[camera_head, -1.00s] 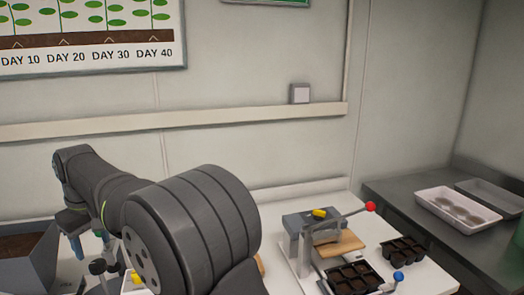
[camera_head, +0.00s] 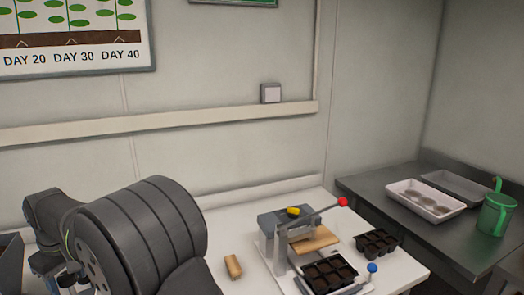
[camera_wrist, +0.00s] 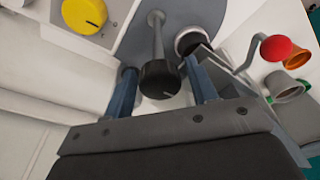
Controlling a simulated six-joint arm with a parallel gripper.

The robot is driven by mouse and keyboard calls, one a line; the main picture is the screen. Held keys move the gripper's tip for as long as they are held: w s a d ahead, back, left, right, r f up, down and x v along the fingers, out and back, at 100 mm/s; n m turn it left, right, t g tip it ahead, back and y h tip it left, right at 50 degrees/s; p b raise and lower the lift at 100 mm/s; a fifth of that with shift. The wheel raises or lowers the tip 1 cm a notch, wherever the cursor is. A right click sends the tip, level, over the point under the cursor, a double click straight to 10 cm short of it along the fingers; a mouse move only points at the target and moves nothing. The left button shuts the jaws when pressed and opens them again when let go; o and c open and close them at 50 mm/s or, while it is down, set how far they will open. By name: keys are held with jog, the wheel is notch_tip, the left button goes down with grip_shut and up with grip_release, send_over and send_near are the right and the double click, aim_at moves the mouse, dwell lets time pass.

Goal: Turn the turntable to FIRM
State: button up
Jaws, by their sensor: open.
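My gripper (camera_wrist: 159,64) is open in the wrist view, its two blue fingers pointing up the picture. A black round knob (camera_wrist: 160,80) with a white line, on a grey stem, shows between the fingers; I cannot tell whether they touch it. A yellow dial (camera_wrist: 84,13) with a dark pointer line is on a grey panel at upper left of the wrist view. No FIRM label is readable, and I cannot tell which part is the turntable. In the head view my arm is at lower left and the fingertips are not clear.
A press with a red-ball lever (camera_head: 342,202) and yellow knob (camera_head: 293,211) stands on the white table. Black cell trays (camera_head: 377,243) and a tan block (camera_head: 233,267) lie nearby. A white tray (camera_head: 425,200) and green watering can (camera_head: 495,214) are on the right bench.

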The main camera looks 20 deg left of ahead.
jog(key=shift+c, duration=0.4)
jog(key=c, duration=0.5)
jog(key=m+t, duration=0.1)
jog(key=m, duration=0.5)
jog(key=shift+m, duration=0.5)
jog(key=m, duration=0.5)
jog(key=shift+t+h, duration=0.3)
jog(key=shift+h, duration=0.1)
jog(key=m, duration=0.6)
jog(key=shift+h, duration=0.4)
